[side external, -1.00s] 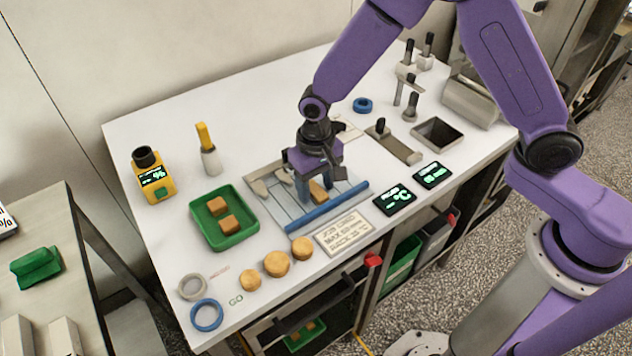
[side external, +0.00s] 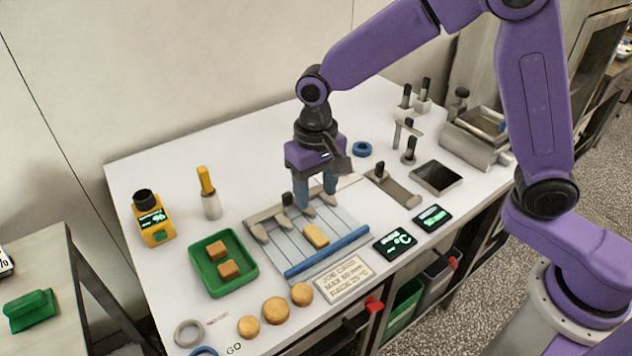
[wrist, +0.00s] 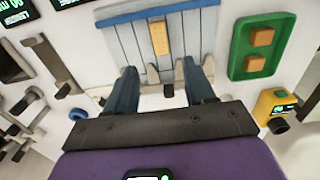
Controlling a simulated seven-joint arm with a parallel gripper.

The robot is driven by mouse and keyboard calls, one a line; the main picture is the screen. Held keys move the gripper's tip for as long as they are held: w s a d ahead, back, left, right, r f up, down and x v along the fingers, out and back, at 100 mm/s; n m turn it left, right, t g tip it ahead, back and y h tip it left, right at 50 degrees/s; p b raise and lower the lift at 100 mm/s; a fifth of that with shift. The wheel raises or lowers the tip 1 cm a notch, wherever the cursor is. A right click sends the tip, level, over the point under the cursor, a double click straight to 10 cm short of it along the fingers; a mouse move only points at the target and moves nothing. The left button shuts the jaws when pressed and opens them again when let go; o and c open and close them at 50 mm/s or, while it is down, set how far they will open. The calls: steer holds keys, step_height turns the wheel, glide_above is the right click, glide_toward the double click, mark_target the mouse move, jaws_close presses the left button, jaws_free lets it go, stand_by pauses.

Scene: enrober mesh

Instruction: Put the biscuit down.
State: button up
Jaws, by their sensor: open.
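A tan rectangular biscuit (side external: 316,236) lies flat on the slatted grey mesh (side external: 288,244), close to the blue bar (side external: 328,251) along its front edge. The biscuit also shows in the wrist view (wrist: 159,38), lying lengthwise along the slats. My gripper (side external: 318,209) is open and empty, above the back part of the mesh. Its two blue-grey fingers are apart from the biscuit, which lies in front of them. In the wrist view, the gripper (wrist: 163,82) has its fingers spread wide with nothing between them touching.
A green tray (side external: 203,281) with two brown blocks stands left of the mesh. Several round biscuits (side external: 275,310) lie near the front edge, beside a printed plate (side external: 343,280). Two dark displays (side external: 395,243) stand to the right. Grey rounded pieces (side external: 258,233) sit at the mesh's back edge.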

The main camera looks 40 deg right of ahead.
steer(key=s+d+r+n, duration=0.2)
steer(key=s+d+n, duration=0.4)
steer(key=s+d, duration=0.3)
steer(key=s+d+r+n, duration=0.2)
steer(key=s+d+n, duration=0.4)
steer(key=s, duration=1)
steer(key=d, duration=0.2)
steer(key=shift+d+r+n, duration=0.2)
steer(key=shift+d+n, duration=0.1)
steer(key=shift+d, duration=0.05)
